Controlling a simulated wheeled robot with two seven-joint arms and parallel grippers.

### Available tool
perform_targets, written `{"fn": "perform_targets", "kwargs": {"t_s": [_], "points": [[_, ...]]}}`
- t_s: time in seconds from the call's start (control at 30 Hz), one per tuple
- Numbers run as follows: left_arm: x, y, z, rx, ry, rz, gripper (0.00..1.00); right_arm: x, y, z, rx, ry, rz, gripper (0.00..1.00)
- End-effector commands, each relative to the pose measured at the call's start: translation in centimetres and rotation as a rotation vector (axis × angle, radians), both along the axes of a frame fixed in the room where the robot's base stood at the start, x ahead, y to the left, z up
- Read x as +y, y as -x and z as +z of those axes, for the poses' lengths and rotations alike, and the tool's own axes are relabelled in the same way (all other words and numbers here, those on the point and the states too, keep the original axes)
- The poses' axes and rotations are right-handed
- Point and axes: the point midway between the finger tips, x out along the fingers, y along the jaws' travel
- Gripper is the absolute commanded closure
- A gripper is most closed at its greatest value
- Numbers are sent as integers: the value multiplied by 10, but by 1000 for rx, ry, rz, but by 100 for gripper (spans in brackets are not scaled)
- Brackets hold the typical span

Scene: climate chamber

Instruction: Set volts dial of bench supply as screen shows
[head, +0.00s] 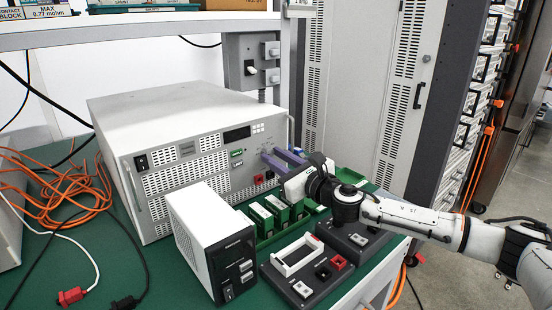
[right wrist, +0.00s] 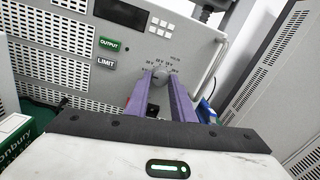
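The bench supply (head: 180,130) is the large light-grey box on the green bench. Its screen (head: 237,134) is dark, and I can make out no figures on it; part of it shows in the right wrist view (right wrist: 122,11). The grey volts dial (right wrist: 160,74) has printed volt marks around its top. In the head view my fingers hide the dial. My right gripper (head: 269,152) points at the panel, its purple fingertips on either side of the dial in the right wrist view (right wrist: 161,78). I cannot tell whether they touch it. My left gripper is out of view.
A smaller white-and-black unit (head: 212,240) stands in front of the supply. Orange cables (head: 50,195) cover the left. A tall perforated cabinet (head: 370,90) stands behind.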

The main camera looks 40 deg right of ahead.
Motion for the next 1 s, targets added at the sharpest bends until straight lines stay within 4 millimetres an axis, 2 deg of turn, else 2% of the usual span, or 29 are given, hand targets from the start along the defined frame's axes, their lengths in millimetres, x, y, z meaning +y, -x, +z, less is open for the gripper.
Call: {"fn": "perform_targets", "kwargs": {"t_s": [0.07,0.47,1.0], "points": [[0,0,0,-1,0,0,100,0,0,0,0,0,0,100],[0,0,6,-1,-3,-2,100,0,0,1,7,-78,-1,100],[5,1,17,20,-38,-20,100,0,0,3,43,-538,-2,100]]}}
